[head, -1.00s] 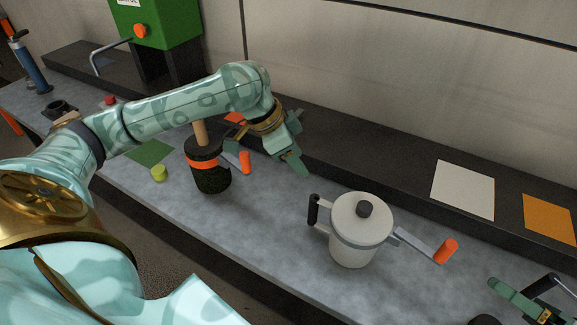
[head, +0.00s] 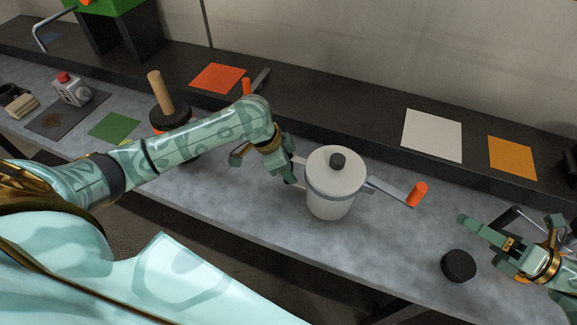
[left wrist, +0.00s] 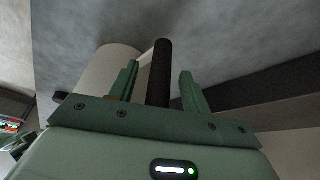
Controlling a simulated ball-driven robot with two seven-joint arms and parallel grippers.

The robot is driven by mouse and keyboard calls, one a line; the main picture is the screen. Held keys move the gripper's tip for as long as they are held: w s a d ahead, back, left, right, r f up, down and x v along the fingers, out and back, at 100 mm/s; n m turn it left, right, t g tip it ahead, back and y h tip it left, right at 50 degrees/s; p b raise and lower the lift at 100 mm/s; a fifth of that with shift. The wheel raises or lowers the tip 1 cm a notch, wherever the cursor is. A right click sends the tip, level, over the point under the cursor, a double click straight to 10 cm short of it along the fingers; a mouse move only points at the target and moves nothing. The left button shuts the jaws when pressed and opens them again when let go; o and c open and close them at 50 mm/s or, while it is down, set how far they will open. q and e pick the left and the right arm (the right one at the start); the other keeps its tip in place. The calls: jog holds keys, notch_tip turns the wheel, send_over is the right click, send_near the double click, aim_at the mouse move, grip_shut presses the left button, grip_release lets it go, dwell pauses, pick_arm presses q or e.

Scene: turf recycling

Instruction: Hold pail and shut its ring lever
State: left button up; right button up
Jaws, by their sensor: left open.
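The white pail (head: 330,208) stands upright on the grey bench, with a lid and black knob (head: 338,160). A grey ring circles it below the lid. The ring lever (head: 417,194), a metal bar with an orange grip, sticks out to the right, away from the pail wall. My left gripper (head: 291,170) is at the pail's left side, where the handle is hidden in the head view. In the left wrist view the black handle (left wrist: 160,72) stands between my open left fingers (left wrist: 160,88), with the pail (left wrist: 98,72) behind. My right gripper (head: 480,238) is right of the pail, apart from it; its jaw opening is unclear.
A raised dark ledge with white (head: 432,135) and orange sheets (head: 512,158) runs along the back. Bench between pail and puck is clear.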

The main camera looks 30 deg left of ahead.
pick_arm(q)
jog(key=shift+w+d+f, duration=0.1)
jog(key=shift+f, duration=0.35)
grip_shut()
pick_arm(e)
jog(key=shift+r, duration=0.15)
dwell(0.9)
grip_shut()
